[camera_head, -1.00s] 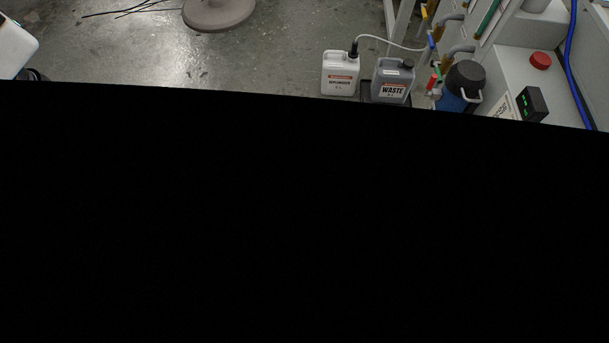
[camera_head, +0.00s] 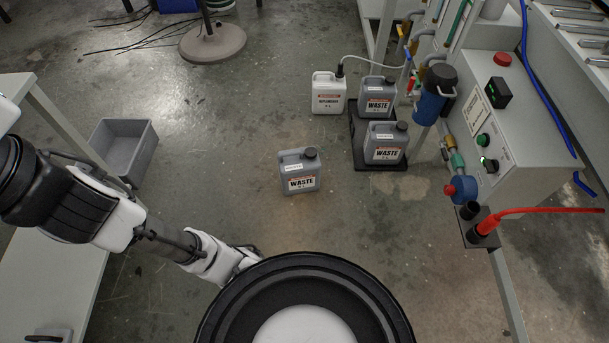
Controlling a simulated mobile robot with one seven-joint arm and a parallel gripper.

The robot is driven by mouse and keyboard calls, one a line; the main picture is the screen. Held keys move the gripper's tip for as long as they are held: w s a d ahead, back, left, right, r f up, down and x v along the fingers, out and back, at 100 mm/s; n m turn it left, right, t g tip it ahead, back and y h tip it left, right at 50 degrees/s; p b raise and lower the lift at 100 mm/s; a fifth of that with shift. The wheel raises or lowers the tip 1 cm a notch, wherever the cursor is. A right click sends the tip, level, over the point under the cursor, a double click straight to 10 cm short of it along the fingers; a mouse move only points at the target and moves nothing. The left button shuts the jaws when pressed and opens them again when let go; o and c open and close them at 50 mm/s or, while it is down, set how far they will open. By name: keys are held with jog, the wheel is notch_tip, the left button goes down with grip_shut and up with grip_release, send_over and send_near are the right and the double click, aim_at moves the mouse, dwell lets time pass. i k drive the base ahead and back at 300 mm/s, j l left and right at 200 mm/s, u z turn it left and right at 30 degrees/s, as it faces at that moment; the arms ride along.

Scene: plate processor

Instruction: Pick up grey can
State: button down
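Three grey cans with white "WASTE" labels show in the head view. One grey can (camera_head: 299,174) stands upright alone on the floor, near the middle. A second grey can (camera_head: 385,145) stands at the front of a low black stand, and a third grey can (camera_head: 377,97) stands behind it. My arm reaches in from the left, and its far end passes behind the round black-and-white part of my body at the bottom. My gripper's fingers are hidden there, short of the lone can. No can is seen in a grip.
A white can (camera_head: 328,93) with a hose stands left of the rear grey can. The black stand (camera_head: 362,152) sits beside a machine with a control box (camera_head: 499,128). A grey bin (camera_head: 127,149) is on the floor at left. Floor around the lone can is clear.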

aim_at(298, 174)
jog(key=i+j, duration=0.1)
jog(key=i, duration=1.2)
